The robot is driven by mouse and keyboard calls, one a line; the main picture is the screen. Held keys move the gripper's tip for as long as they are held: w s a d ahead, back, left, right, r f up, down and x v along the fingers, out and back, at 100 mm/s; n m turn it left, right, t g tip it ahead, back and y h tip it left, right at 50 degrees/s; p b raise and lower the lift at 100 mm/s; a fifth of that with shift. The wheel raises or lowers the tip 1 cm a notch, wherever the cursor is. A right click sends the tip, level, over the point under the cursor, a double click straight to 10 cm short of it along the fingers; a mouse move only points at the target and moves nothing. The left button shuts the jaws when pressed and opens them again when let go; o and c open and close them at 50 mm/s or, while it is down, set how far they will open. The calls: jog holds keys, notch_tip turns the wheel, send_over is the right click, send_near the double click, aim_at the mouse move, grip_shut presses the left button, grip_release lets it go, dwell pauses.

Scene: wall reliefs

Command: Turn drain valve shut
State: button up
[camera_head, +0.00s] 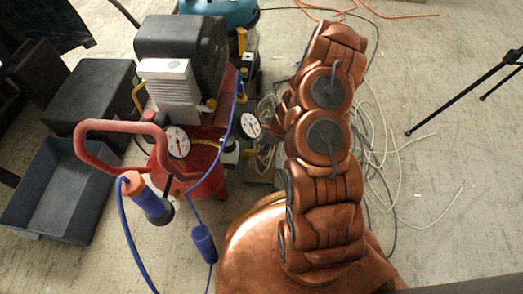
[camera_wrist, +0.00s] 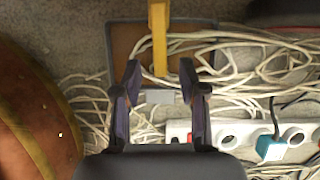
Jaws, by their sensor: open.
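My gripper (camera_wrist: 160,78) is open in the wrist view, with its two dark fingers apart and nothing held between them. A yellow bar (camera_wrist: 159,38) comes down from the top edge and ends just beyond the gap between the fingertips, apart from both as far as I can see. It may be the drain valve's lever, but I cannot tell for sure. In the head view the red compressor (camera_head: 195,165) stands left of my copper arm, with a yellow piece (camera_head: 240,149) low on its right side.
Pale cables (camera_wrist: 235,75) and a white power strip (camera_wrist: 235,133) lie below the gripper. A rounded orange-brown surface (camera_wrist: 32,120) fills the left of the wrist view.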

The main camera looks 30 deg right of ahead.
jog(key=shift+b+x, duration=0.3)
jog(key=shift+x, duration=0.6)
grip_shut()
